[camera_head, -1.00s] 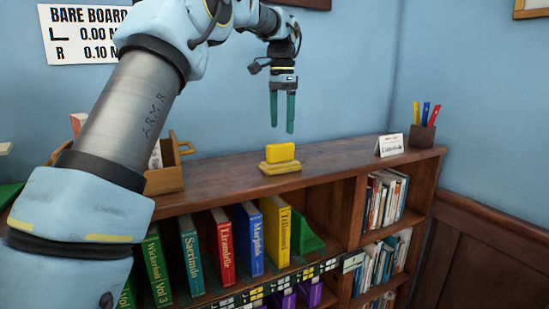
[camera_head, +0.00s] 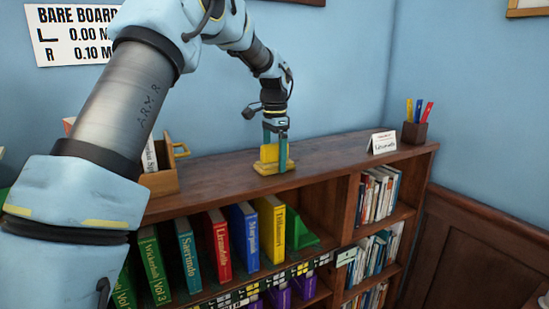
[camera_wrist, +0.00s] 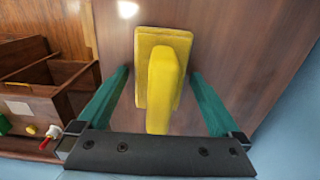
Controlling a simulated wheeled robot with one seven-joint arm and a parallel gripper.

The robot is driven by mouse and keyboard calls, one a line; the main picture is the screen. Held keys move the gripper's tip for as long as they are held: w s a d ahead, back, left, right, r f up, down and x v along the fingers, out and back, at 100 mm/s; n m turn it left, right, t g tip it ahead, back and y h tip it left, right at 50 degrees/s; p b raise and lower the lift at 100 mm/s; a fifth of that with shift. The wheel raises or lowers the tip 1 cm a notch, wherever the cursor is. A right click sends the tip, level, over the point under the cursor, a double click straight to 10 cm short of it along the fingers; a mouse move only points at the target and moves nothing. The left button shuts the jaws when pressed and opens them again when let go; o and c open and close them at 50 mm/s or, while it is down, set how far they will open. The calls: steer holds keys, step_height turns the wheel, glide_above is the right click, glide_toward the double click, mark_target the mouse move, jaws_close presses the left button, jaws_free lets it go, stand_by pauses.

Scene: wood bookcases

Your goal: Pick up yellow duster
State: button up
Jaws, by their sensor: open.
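The yellow duster (camera_head: 270,154) stands on top of the wooden bookcase, a raised block on a flat, wider base. In the wrist view the duster (camera_wrist: 163,85) lies between the two green fingers of my gripper (camera_wrist: 162,100), its block upright with the handle end toward the palm. My gripper (camera_head: 275,150) is lowered over it from above. The fingers are open, one on each side, and a gap shows between each finger and the block in the wrist view. The right finger hides part of the duster in the head view.
On the bookcase top (camera_head: 330,150) a wooden box (camera_head: 160,182) stands to the left. A small white card (camera_head: 383,142) and a pen holder (camera_head: 414,133) stand to the right. Coloured books (camera_head: 240,237) fill the shelf below. The blue wall is close behind.

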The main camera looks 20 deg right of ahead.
mark_target(274, 144)
steer(key=c, duration=1.2)
steer(key=shift+c, duration=0.2)
step_height(274, 144, up, 10)
steer(key=b, duration=0.3)
